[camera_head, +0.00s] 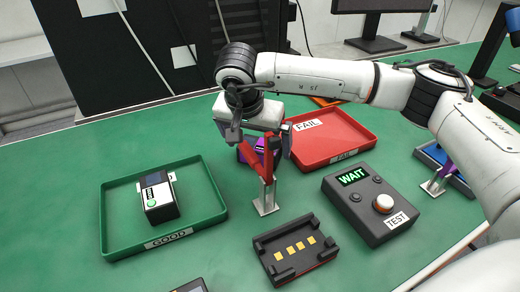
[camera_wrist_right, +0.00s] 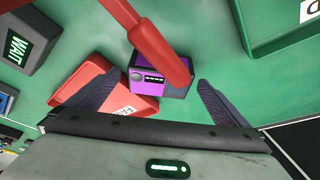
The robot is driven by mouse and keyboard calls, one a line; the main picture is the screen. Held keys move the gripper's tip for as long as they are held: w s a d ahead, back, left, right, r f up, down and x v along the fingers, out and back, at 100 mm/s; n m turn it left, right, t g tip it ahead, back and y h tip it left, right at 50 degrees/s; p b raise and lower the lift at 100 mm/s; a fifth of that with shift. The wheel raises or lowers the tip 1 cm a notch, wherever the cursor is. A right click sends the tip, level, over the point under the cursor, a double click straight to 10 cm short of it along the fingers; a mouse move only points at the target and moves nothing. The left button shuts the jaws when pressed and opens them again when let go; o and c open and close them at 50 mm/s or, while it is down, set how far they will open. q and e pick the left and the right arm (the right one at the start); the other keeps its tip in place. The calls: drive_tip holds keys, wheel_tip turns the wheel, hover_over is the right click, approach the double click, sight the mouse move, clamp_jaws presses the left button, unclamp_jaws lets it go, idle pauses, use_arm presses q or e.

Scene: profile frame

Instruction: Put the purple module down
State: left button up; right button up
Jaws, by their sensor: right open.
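The purple module (camera_head: 245,153), purple with dark parts, is behind a red arm on a metal stand (camera_head: 266,203) in the head view. In the right wrist view the purple module (camera_wrist_right: 146,84) shows between the spread fingers, with gaps on both sides. My right gripper (camera_head: 264,142) is open over it, and its open fingers also show in the wrist view (camera_wrist_right: 158,88). The red arm crosses in front of part of the module. Whether the module rests on the green table or on the red tray's edge I cannot tell. My left gripper is not in view.
A red FAIL tray (camera_head: 345,157) lies behind the stand. A green GOOD tray (camera_head: 120,245) holds a black-and-white module (camera_head: 158,197). A dark fixture (camera_head: 294,262) and a tester reading WAIT (camera_head: 372,215) stand in front. Green table (camera_head: 235,255) is bare between tray and fixture.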

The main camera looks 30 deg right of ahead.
drive_tip(key=shift+x, duration=0.9)
drive_tip(key=shift+c, duration=0.4)
drive_tip(key=c, duration=1.3)
drive_tip(key=shift+r, duration=0.2)
